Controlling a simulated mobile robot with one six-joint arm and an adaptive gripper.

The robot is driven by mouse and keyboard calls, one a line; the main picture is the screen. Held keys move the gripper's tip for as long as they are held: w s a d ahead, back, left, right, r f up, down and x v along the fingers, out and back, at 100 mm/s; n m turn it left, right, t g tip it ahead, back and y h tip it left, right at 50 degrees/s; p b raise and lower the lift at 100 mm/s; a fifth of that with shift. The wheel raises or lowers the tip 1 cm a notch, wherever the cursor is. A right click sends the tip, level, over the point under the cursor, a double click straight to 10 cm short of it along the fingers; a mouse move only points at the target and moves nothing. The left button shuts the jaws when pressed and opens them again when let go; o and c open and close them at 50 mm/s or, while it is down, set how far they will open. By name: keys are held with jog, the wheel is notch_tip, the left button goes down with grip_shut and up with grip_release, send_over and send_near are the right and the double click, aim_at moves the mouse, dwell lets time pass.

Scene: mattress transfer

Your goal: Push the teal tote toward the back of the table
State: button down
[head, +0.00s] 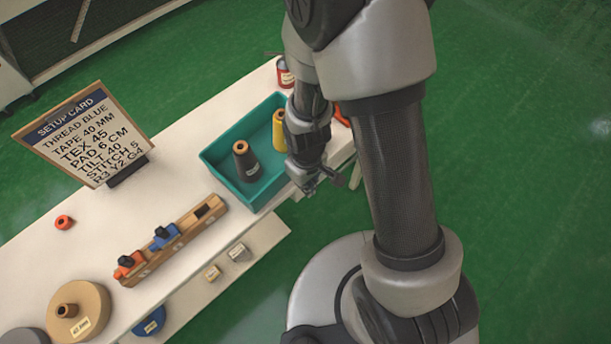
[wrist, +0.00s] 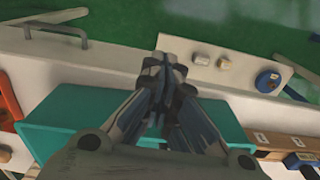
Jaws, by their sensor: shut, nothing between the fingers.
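The teal tote (head: 217,170) sits on the white table, and a dark thread cone (head: 246,161) and a yellow cone (head: 279,130) stand in it. My gripper (head: 308,187) is shut and empty at the tote's front right side, by the table's front edge. In the wrist view the gripper (wrist: 166,68) reaches past the tote (wrist: 75,117) over the table edge. My wrist hides part of the tote's near side, so I cannot tell whether the fingers touch it.
A setup card (head: 83,134) stands behind the tote on the left. A wooden block holder (head: 172,240) lies left of the tote. A red can (head: 285,73) stands beyond it. A lower shelf (head: 257,246) juts out in front.

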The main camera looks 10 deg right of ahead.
jog(key=shift+w+a+f+b, duration=0.3)
jog(key=shift+w+a, duration=0.25)
jog(key=shift+w, duration=0.35)
jog(key=shift+w+a+f+b, duration=0.2)
jog(key=shift+w+a+f, duration=0.3)
jog(key=shift+w, duration=0.35)
jog(key=shift+r, duration=0.15)
